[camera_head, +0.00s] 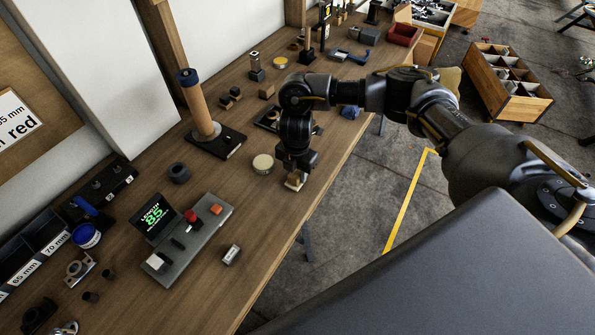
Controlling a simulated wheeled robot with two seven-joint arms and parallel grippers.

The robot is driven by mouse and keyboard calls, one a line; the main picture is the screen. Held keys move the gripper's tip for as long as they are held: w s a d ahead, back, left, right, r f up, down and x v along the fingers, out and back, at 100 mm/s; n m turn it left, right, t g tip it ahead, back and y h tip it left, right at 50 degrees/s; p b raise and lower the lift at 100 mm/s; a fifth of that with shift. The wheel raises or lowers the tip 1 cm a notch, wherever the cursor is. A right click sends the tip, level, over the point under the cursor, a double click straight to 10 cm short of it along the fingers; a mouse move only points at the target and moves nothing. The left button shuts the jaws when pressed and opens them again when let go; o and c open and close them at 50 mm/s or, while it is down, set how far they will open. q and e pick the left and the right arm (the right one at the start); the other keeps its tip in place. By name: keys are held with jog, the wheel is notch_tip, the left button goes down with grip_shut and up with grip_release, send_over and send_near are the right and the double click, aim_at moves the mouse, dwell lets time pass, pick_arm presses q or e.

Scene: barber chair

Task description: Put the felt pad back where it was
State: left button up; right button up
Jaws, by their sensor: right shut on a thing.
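My right gripper (297,169) reaches in from the right and points down, low over the wooden bench near its front edge. It is shut on a small piece with a brown top and a pale flat underside, which looks to be the felt pad (293,184). The gripper hides part of it, and I cannot tell whether it touches the bench top. A round cream-topped tin (263,163) stands just left of the gripper. My left gripper is not in view.
A grey console (188,240) with a lit green display stands nearer on the bench (300,215). A cardboard-coloured post (199,105) on a dark base stands toward the wall. A dark device (271,118) lies behind my wrist. Bare wood surrounds the gripper's near side.

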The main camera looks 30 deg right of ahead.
aim_at(297, 172)
jog(key=o, duration=1)
jog(key=shift+f, duration=0.1)
notch_tip(297, 172, up, 12)
jog(key=shift+r+p, duration=0.2)
jog(key=shift+p, duration=0.35)
